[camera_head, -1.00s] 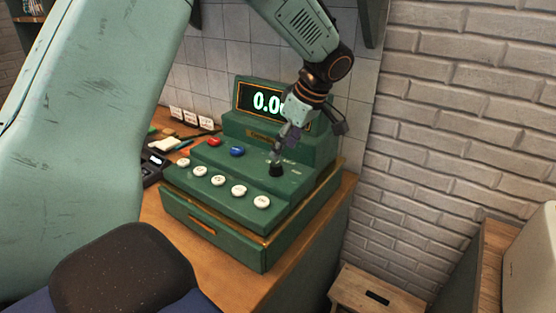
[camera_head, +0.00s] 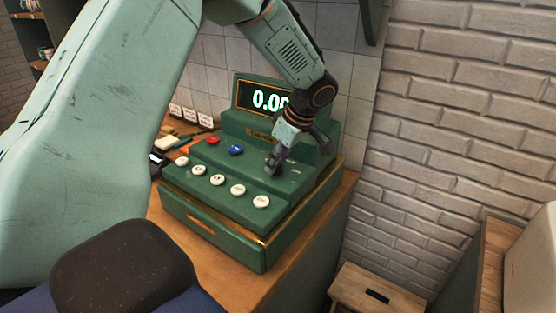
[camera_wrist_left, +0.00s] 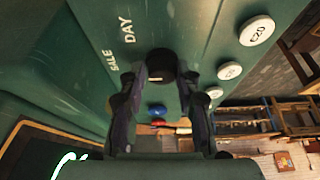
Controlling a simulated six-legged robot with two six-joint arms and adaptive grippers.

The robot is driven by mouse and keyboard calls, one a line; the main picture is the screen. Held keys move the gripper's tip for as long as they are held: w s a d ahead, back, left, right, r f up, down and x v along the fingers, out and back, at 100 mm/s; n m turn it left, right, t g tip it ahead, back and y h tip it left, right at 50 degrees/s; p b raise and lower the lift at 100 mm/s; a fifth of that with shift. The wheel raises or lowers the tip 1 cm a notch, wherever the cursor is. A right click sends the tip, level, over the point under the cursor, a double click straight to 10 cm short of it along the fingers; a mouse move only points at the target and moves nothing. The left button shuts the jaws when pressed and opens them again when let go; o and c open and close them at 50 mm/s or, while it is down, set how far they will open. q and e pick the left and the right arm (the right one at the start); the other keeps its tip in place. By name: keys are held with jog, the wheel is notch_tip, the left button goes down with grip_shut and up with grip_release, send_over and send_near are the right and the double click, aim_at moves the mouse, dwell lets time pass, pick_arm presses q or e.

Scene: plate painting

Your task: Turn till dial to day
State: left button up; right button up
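The green till (camera_head: 225,215) stands on a wooden counter, its display (camera_head: 264,98) lit with zeros. The till dial, a round black knob (camera_wrist_left: 162,64), shows in the left wrist view beside the printed words DAY (camera_wrist_left: 126,30) and SALE (camera_wrist_left: 112,62). My left gripper (camera_head: 274,166) is low over the till's top and hides the dial in the head view. In the wrist view its two fingers stand apart, one on each side of the dial; I cannot tell if they touch it. My right gripper is out of view.
White round buttons (camera_head: 238,190) line the till's front slope, with a red button (camera_head: 213,140) and a blue button (camera_head: 236,150) behind them. A brick wall (camera_head: 455,120) rises at the right. A wooden stool (camera_head: 375,292) stands below it.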

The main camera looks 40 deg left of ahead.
pick_arm(q)
jog(key=shift+s+d+r, duration=0.15)
jog(key=shift+c, duration=1.4)
grip_shut()
jog(key=m+t+b, duration=0.2)
jog(key=m+b, duration=0.1)
jog(key=m, duration=0.1)
jog(key=shift+m, duration=0.3)
jog(key=m+t+b, duration=0.1)
jog(key=m, duration=0.1)
jog(key=shift+s+m+b, duration=0.1)
jog(key=shift+m+b, duration=0.25)
jog(key=shift+m, duration=0.05)
jog(key=shift+m+h+b, duration=0.3)
jog(key=shift+m+h, duration=0.1)
jog(key=shift+m, duration=0.2)
jog(key=shift+a+r+m+t, duration=0.1)
jog(key=shift+a+m+t, duration=0.1)
jog(key=shift+m+t, duration=0.1)
